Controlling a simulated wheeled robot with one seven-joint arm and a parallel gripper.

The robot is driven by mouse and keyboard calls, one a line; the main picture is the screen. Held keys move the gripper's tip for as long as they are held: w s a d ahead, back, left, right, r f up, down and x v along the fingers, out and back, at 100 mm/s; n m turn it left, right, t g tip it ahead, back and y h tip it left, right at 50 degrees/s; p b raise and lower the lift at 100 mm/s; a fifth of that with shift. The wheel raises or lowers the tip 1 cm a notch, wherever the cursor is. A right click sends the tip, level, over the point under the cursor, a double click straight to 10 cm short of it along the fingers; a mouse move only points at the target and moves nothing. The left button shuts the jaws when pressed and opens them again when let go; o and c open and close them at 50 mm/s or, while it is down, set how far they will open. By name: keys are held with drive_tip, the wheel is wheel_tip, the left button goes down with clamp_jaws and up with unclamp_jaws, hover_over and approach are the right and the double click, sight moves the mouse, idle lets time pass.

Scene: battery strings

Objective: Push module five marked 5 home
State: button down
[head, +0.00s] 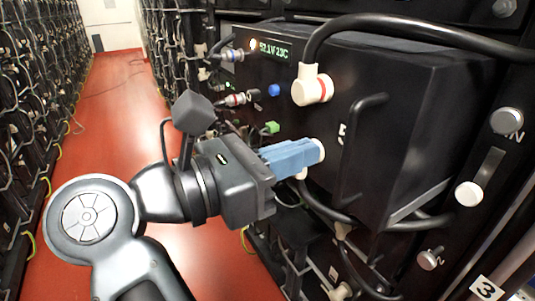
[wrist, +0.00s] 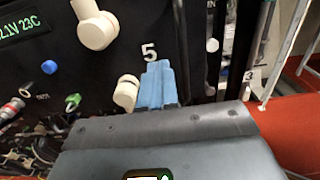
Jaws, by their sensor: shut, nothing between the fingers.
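Module five is a black box (head: 420,120) sticking out of the rack on the right. My gripper (head: 318,150) has blue fingers, shut and empty, pointing at the face just below the 5. The fingers (wrist: 157,68) lie beside the lower white connector (wrist: 126,92). I cannot tell whether the tips touch the face.
An upper white cable connector (head: 312,85) with a thick black cable arches over the module. A blue knob (head: 274,90) and a green plug (head: 270,128) are left of it. Rack knobs (head: 469,194) stand at right.

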sight(344, 90)
drive_tip(key=p+x, duration=0.1)
drive_tip(key=x, duration=0.6)
